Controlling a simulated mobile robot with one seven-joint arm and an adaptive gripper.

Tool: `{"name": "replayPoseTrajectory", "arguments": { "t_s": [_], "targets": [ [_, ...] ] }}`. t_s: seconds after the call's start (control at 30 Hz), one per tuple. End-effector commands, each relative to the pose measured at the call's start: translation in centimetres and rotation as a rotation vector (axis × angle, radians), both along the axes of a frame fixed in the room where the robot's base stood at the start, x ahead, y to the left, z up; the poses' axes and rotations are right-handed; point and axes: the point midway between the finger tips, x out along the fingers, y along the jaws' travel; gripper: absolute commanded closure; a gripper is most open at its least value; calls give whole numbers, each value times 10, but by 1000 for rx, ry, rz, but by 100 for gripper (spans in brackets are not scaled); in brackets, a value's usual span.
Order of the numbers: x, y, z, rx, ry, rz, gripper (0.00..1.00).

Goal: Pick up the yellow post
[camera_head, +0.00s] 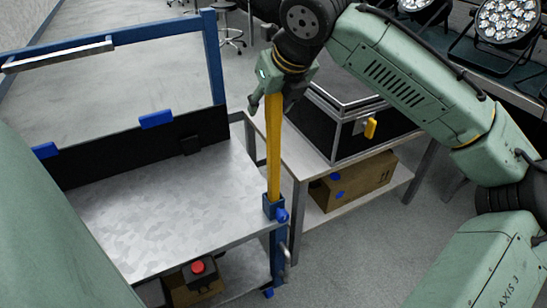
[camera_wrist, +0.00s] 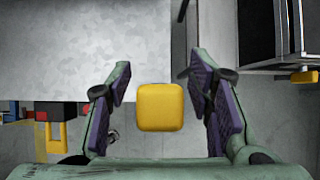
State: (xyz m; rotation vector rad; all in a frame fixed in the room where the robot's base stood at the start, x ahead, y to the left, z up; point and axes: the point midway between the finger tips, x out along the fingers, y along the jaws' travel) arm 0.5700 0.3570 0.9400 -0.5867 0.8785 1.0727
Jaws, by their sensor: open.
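The yellow post (camera_head: 274,150) stands upright in a blue socket (camera_head: 273,207) at the near right corner of a metal-topped workbench (camera_head: 160,215). My gripper (camera_head: 274,96) is above the post's upper end, pointing down, with its fingers at the top of the post. In the wrist view the post's square yellow top (camera_wrist: 160,107) lies between the two open fingers (camera_wrist: 160,108). Clear gaps show on both sides of it, so neither finger appears to touch it. The post's lower length is hidden under its top in the wrist view.
A second table (camera_head: 255,130) right of the post carries a black case (camera_head: 350,125), with a cardboard box (camera_head: 352,182) on its lower shelf. Stage lights (camera_head: 508,18) stand at the upper right. A blue frame (camera_head: 214,60) rises behind the workbench, whose top is mostly bare.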

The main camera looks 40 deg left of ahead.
Motion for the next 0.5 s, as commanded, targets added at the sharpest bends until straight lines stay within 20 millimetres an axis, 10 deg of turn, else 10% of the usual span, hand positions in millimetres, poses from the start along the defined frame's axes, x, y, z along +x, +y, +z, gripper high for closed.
{"name": "replayPoseTrajectory", "arguments": {
  "t_s": [0.5],
  "targets": [
    [1, 3, -5, 1, 0, 1, 67]
  ]
}}
